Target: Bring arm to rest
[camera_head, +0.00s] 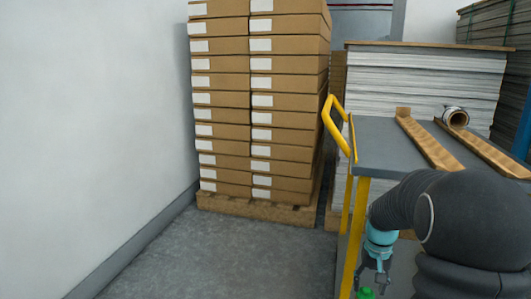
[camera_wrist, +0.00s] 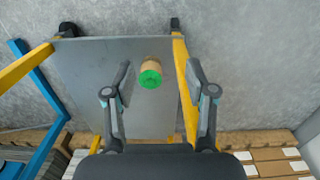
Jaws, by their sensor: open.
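My arm, covered in dark fabric, hangs at the lower right of the head view in front of the cart. My gripper (camera_head: 374,283) points down there; in the wrist view its two fingers (camera_wrist: 161,72) are spread wide with nothing between their pads. A brown roll with a green end (camera_wrist: 150,77) appears beyond the fingertips in the wrist view, over the grey cart surface (camera_wrist: 85,75). Its green end (camera_head: 365,293) also shows just below my gripper at the bottom edge of the head view. I cannot tell the exact gap between them.
The cart's grey top (camera_head: 375,137) carries wooden rails (camera_head: 428,140) and a roll (camera_head: 455,117). Its yellow handle (camera_head: 335,122) stands at its left. Stacked cardboard boxes (camera_head: 225,95) on a pallet stand behind. The floor (camera_head: 220,255) left of the cart is clear up to the white wall.

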